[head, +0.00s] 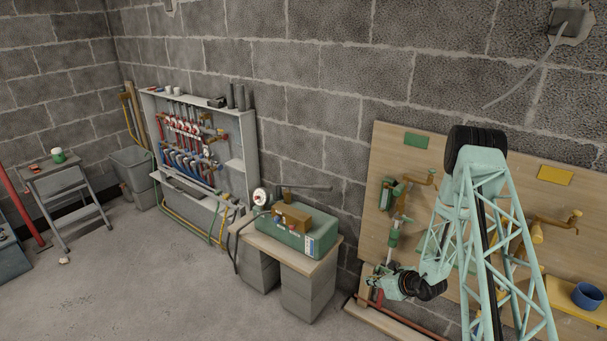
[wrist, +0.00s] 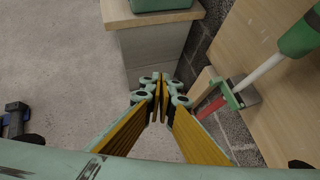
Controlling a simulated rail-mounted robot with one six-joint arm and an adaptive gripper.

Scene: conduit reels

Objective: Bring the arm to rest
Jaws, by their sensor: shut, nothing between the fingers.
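My gripper (head: 372,284) is at the end of my pale green lattice arm, low in front of the wooden wall board (head: 383,160). In the wrist view my gripper (wrist: 160,84) points forward with its yellow-lined fingers together at the tips and nothing between them. Beyond the tips is the side of the small bench (wrist: 155,45), and grey floor lies to the left. My gripper appears apart from the bench and the board. My arm hides part of the board.
The bench (head: 262,240) carries a green case (head: 308,236). A pipe rack (head: 248,150) stands against the block wall. A green-handled tool (wrist: 300,35) is on the board side. A blue cup (head: 587,296) sits on a yellow shelf. Floor at left is mostly clear, with a step stool (head: 70,195).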

